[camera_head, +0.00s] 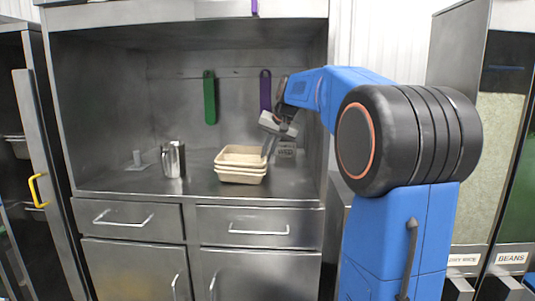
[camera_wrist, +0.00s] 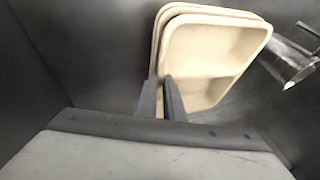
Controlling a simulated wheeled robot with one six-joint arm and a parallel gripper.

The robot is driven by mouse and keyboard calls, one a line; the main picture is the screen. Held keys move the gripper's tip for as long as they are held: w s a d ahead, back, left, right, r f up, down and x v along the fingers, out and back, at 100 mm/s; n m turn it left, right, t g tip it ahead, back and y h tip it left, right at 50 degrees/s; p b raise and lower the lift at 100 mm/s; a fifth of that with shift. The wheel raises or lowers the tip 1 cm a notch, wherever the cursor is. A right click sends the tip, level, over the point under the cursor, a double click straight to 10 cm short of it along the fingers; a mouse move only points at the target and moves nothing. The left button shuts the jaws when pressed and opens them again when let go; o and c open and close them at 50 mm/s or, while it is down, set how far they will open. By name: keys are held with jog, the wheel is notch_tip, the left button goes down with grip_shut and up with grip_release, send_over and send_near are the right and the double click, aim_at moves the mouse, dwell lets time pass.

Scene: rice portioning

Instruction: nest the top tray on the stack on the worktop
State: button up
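A stack of beige trays (camera_head: 219,170) stands on the worktop, right of centre. The top tray (camera_head: 240,155) lies on the trays below, with the rims close together and roughly lined up. In the wrist view, the top tray (camera_wrist: 215,72) shows its two-compartment inside, and the other rims show along its left edge. My gripper (camera_head: 266,154) is at the right side of the stack, tilted down. In the wrist view, my gripper (camera_wrist: 160,82) has one finger inside the top tray and one outside its wall, with only a narrow gap between them. The fingertip contact is partly hidden.
A metal pitcher (camera_head: 173,160) stands on the worktop left of the stack; it also shows in the wrist view (camera_wrist: 292,62). A green utensil (camera_head: 209,97) and a purple one (camera_head: 265,90) hang on the back wall. The worktop between pitcher and trays is clear.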

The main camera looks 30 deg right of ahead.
jog(key=shift+o, duration=0.9)
jog(key=shift+f, duration=0.25)
jog(key=v, duration=0.8)
jog(key=shift+w, duration=0.1)
